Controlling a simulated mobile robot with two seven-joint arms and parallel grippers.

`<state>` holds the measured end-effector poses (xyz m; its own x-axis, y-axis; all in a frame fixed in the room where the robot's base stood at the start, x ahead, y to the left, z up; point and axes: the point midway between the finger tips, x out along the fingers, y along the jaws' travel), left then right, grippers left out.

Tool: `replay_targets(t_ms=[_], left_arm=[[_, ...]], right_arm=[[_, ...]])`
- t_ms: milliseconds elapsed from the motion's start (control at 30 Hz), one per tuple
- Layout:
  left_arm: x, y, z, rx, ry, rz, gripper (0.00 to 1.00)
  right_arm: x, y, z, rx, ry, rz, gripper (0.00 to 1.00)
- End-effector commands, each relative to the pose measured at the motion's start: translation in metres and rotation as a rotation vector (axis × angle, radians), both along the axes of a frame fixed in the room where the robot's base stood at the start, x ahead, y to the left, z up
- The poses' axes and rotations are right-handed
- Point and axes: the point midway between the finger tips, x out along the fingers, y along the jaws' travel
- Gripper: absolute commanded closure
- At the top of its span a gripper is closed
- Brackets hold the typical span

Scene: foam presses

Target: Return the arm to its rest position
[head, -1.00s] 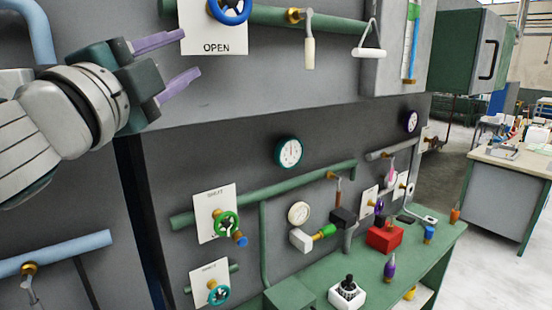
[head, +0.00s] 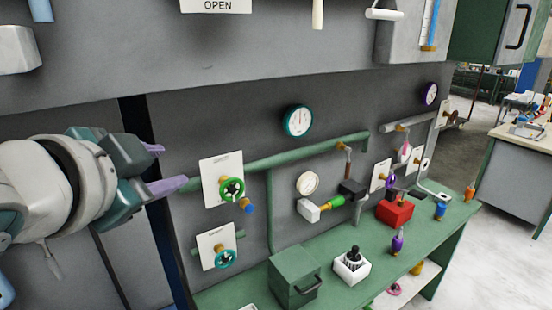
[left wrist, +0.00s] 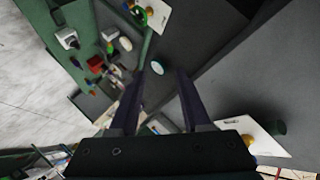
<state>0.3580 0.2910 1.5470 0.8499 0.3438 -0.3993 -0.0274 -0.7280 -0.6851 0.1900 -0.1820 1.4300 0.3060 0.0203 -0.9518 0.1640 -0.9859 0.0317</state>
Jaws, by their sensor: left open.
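My left gripper (head: 168,167) is at the left of the head view, in front of the grey press panel. Its two purple fingers are apart, with nothing seen between them. It is left of the upper green handwheel (head: 231,189) and its white plate. In the left wrist view the dark fingers (left wrist: 160,108) are spread, with the panel and a teal-rimmed gauge (left wrist: 158,67) seen beyond them. My right gripper is not in view.
A green bench (head: 330,283) along the panel carries a green box (head: 292,278), a white block with a black knob (head: 351,265) and a red box (head: 395,210). A green pipe (head: 300,153) and gauges (head: 298,120) stick out from the panel. Floor at the right is clear.

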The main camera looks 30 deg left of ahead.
Motion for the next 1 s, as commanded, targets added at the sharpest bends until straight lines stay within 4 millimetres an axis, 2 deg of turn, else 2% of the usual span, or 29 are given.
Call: replay_targets(t_ms=[567,667,800,900,1000], left_arm=[[-0.004,-0.002,-0.005,-0.02,0.019,0.006,0.53],[-0.023,-0.012,-0.03,-0.117,0.111,0.035,0.53],[-0.08,-0.046,-0.08,-0.344,0.353,0.098,0.53],[-0.121,-0.075,-0.103,-0.484,0.522,0.128,0.53],[-0.152,-0.096,-0.114,-0.577,0.641,0.143,0.53]], right_arm=[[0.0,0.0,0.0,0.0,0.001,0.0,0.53],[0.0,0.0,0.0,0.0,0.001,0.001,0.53],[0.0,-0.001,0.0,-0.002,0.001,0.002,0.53],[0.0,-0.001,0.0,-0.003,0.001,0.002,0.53],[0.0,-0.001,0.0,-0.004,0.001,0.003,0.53]])
